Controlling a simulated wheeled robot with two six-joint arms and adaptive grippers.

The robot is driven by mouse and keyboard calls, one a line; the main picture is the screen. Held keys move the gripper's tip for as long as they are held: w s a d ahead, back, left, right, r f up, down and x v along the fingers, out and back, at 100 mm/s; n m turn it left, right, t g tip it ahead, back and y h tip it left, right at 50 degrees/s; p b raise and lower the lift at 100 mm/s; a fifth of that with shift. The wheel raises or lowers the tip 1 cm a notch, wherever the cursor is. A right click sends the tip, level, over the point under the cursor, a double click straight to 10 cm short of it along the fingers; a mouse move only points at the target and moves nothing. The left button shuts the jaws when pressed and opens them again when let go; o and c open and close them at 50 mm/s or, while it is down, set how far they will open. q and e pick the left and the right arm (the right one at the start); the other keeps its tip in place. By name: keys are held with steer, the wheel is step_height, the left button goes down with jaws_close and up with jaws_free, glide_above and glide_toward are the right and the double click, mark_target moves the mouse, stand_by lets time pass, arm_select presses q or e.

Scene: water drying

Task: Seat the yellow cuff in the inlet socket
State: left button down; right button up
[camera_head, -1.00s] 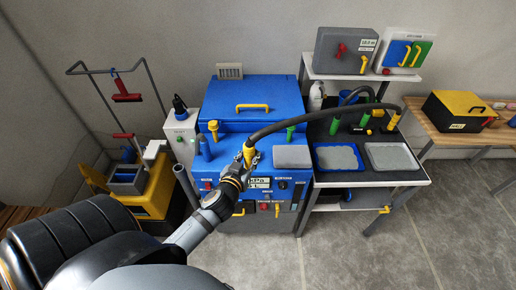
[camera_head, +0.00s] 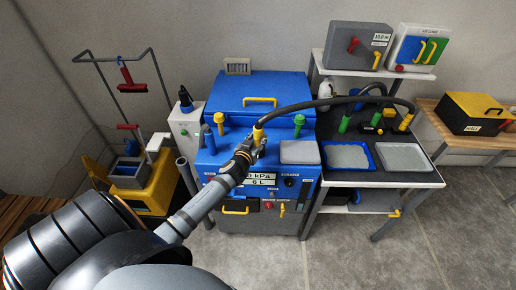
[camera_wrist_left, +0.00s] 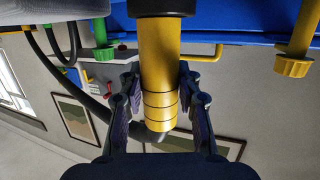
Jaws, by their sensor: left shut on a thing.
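The yellow cuff (camera_head: 259,133) is on the end of a black hose (camera_head: 330,102) above the front top of the blue machine (camera_head: 225,162). My left gripper (camera_head: 250,152) is shut on the cuff. In the left wrist view the cuff (camera_wrist_left: 160,60) lies between the two fingers (camera_wrist_left: 160,108), with a black collar (camera_wrist_left: 162,6) at its far end. The inlet socket cannot be made out; the gripper and cuff cover the area below. I cannot tell whether the collar touches anything. My right gripper is out of view.
A green-capped post (camera_head: 299,121), a yellow-capped post (camera_head: 218,120) and a blue post (camera_head: 209,140) stand near the cuff. A grey pad (camera_head: 300,152) lies to its right. The hose arches to a black bench with two trays (camera_head: 405,157) at right.

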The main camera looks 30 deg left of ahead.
mark_target(258, 144)
arm_select(q)
steer(key=f+b, duration=0.3)
steer(key=f, duration=0.1)
steer(key=shift+w+a, duration=0.2)
steer(key=shift+w, duration=0.15)
steer(key=shift+f, duration=0.2)
steer(key=shift+r, duration=0.2)
steer(key=shift+f, duration=0.1)
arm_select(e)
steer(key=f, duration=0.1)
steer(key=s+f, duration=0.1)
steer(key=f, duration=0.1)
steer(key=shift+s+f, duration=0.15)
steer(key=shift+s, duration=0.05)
arm_select(q)
steer(key=c, duration=0.9)
jaws_free()
steer(key=shift+c, duration=0.2)
